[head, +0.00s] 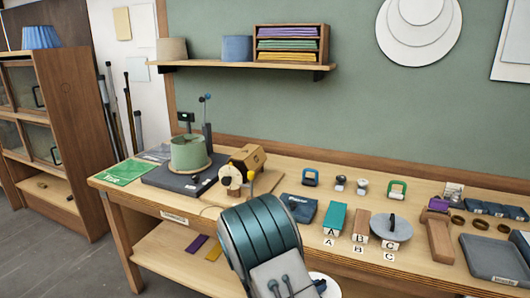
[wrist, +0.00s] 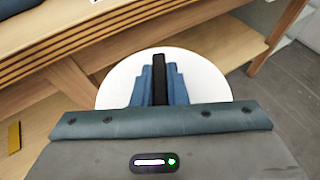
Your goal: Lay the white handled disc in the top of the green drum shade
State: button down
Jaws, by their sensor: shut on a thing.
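The white disc (wrist: 205,76) is in my gripper (wrist: 158,80), below the front edge of the bench. The blue fingers are closed on its upright black handle (wrist: 159,72). In the head view only part of the white disc (head: 328,287) shows at the bottom edge, beside my arm. The green drum shade (head: 188,154) stands upright on a round wooden base at the left part of the bench, well away from my gripper. The inside of the shade is hidden from this angle.
A dark mat (head: 165,178) lies under the shade, with a post (head: 207,138) behind it. A wooden device with a round front (head: 236,178) stands right of the shade. A grey handled disc (head: 391,229) and several blocks lie on the bench's right half. A shelf (head: 240,65) hangs above.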

jog(key=shift+w+r, duration=0.25)
jog(key=shift+r, duration=0.05)
notch_tip(320, 180, up, 11)
jog(key=w+n+t+y, duration=0.1)
jog(key=n+t+y, duration=0.3)
jog(key=n+y, duration=0.2)
jog(key=shift+w+f+n, duration=0.15)
jog(key=shift+w+n, duration=0.2)
jog(key=shift+n, duration=0.05)
jog(key=shift+t, duration=0.3)
